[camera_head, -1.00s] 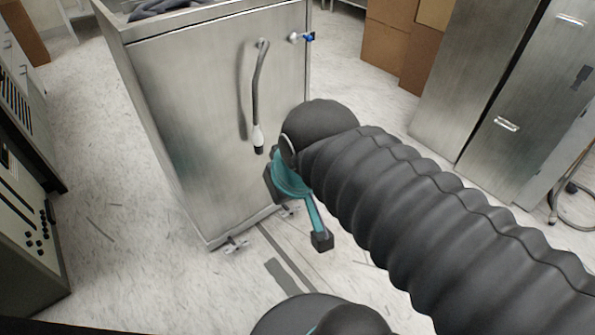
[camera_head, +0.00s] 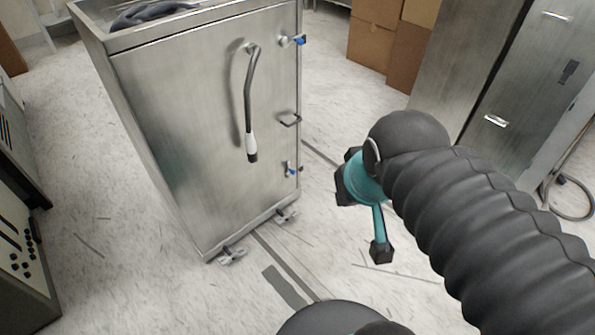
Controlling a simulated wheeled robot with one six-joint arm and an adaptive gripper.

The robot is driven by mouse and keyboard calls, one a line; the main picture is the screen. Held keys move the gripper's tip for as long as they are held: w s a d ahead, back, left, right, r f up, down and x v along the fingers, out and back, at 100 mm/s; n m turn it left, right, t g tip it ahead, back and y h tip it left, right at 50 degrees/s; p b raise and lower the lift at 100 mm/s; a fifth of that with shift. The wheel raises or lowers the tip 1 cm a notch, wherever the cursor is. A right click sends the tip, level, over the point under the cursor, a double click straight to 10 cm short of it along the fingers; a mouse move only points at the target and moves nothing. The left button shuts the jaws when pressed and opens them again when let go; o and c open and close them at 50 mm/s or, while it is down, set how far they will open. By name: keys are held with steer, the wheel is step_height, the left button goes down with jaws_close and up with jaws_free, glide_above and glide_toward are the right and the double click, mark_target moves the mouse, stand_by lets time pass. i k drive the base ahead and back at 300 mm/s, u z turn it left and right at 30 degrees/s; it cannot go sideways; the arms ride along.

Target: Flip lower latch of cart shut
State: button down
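The cart (camera_head: 190,130) is a tall steel box with a door facing me. Its lower latch (camera_head: 290,168) is a small metal piece with a blue tip, low on the door's right edge. I cannot tell from its size whether it is flipped shut. The upper latch (camera_head: 293,40), also blue-tipped, is near the top of the same edge. My gripper (camera_head: 362,222), teal with black fingertips, is to the right of the lower latch and apart from it in the picture. Its fingers are spread and nothing shows between them.
A long lever handle with a white grip (camera_head: 251,143) hangs on the cart door. A small dark handle (camera_head: 290,120) sits between the latches. Casters (camera_head: 232,256) are under the cart. Cardboard boxes (camera_head: 375,45) and a steel cabinet (camera_head: 510,100) stand behind at right. Floor right of the cart is open.

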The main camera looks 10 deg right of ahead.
mark_target(289, 172)
steer(key=u, duration=1.45)
steer(key=k, duration=0.95)
steer(key=z, duration=1.05)
steer(key=i, duration=1)
